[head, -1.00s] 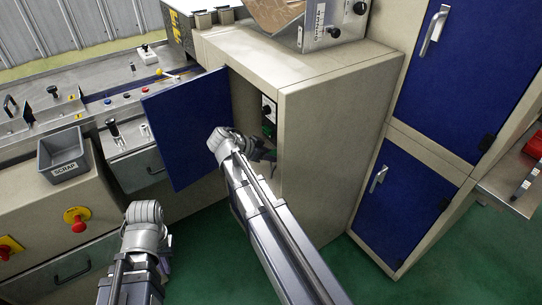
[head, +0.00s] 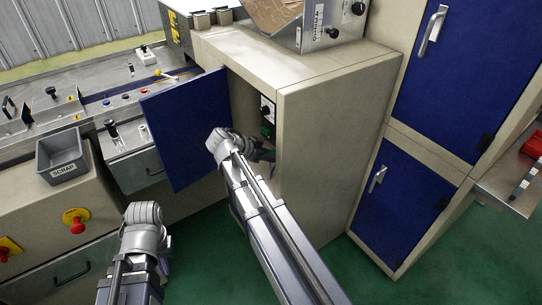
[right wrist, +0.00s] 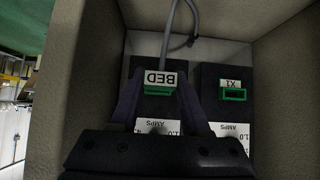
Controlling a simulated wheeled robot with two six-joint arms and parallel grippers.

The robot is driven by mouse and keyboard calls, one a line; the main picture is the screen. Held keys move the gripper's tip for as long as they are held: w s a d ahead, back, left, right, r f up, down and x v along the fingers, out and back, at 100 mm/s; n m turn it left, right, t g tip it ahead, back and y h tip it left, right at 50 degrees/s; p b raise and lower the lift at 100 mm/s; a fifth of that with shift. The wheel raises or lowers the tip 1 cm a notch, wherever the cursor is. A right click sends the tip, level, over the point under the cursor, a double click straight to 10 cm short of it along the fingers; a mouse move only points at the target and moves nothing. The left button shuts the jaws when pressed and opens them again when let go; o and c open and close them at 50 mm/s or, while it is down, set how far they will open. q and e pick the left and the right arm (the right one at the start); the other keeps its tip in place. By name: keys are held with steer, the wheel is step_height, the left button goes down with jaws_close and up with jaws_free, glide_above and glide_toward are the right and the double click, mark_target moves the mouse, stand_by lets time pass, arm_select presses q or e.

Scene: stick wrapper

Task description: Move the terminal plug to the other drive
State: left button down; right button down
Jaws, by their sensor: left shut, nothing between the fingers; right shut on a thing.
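In the right wrist view, the terminal plug (right wrist: 159,88) is green, with a white tag reading BED upside down and a grey cable rising from it. It is at the front of the left black drive (right wrist: 136,72); I cannot tell how deeply it is seated. My right gripper (right wrist: 162,94) is shut on the plug, one finger on each side. The other drive (right wrist: 212,78), tagged X1, stands to the right with an empty green socket (right wrist: 233,95). In the head view, my right gripper (head: 264,153) is inside the cabinet, partly hidden. My left gripper (head: 164,245) is shut and empty, low at the left, mostly hidden by its wrist.
The cabinet's blue door (head: 185,130) stands open left of my right arm. The cabinet side wall (right wrist: 92,70) is close on the left in the wrist view. A grey scrap bin (head: 62,157) and red knob (head: 77,227) are at the left. Green floor (head: 375,280) is clear.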

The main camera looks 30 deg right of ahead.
steer(key=shift+w+d, duration=0.1)
steer(key=shift+d, duration=1.15)
steer(key=shift+c, duration=1.5)
jaws_free()
steer(key=p+v, duration=0.5)
steer(key=v, duration=0.2)
steer(key=shift+a+r, duration=0.25)
steer(key=shift+a, duration=0.05)
steer(key=s+a+n+y+p, duration=0.3)
steer(key=s+a+n, duration=0.5)
steer(key=a, duration=0.5)
steer(key=s+a+n+y+p, duration=0.4)
steer(key=s+a+n, duration=0.4)
steer(key=a+n, duration=0.5)
steer(key=shift+s+a+f+g+y, duration=0.25)
steer(key=shift+a+g+y, duration=0.2)
steer(key=shift+y, duration=0.45)
